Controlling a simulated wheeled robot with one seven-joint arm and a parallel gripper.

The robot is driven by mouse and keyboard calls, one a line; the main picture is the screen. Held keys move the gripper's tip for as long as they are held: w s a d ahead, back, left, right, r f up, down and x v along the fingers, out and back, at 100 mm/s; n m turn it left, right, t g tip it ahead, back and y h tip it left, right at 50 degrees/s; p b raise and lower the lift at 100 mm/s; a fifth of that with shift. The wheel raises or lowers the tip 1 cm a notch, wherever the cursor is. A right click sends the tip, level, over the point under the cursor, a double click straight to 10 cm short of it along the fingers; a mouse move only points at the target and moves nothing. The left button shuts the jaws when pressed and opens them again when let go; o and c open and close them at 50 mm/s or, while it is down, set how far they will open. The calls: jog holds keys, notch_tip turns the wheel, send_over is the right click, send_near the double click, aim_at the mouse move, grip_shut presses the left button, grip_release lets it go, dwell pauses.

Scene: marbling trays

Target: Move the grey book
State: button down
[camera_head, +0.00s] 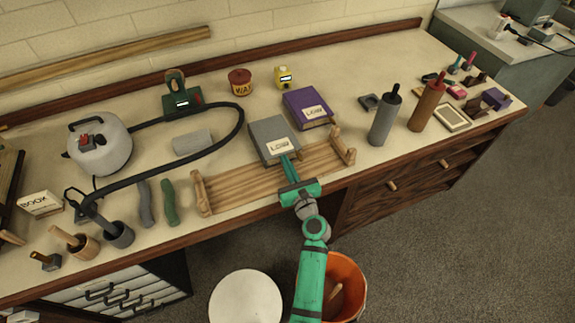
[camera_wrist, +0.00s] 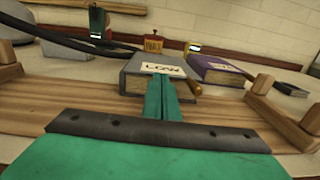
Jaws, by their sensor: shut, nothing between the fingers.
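The grey book (camera_head: 269,133) lies flat on the bench with a white label facing up. It sits just behind a slatted wooden rack (camera_head: 238,189) near the front edge. My gripper (camera_head: 289,166) reaches in from the front over the rack, its green fingers together with nothing between them. The fingertips are at the front edge of the grey book; whether they touch it I cannot tell. In the wrist view the grey book (camera_wrist: 137,80) is straight ahead, partly hidden behind the closed fingers (camera_wrist: 162,97).
A purple book (camera_head: 299,102) lies right of the grey book. A grey block (camera_head: 192,141) and a black hose (camera_head: 215,145) lie to its left. Behind stand a red tin (camera_head: 240,81) and a yellow item (camera_head: 284,77). Grey (camera_head: 382,122) and brown (camera_head: 427,105) rollers stand right.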

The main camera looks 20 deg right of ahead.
jog(key=shift+w+d, duration=0.1)
jog(key=shift+w, duration=1.25)
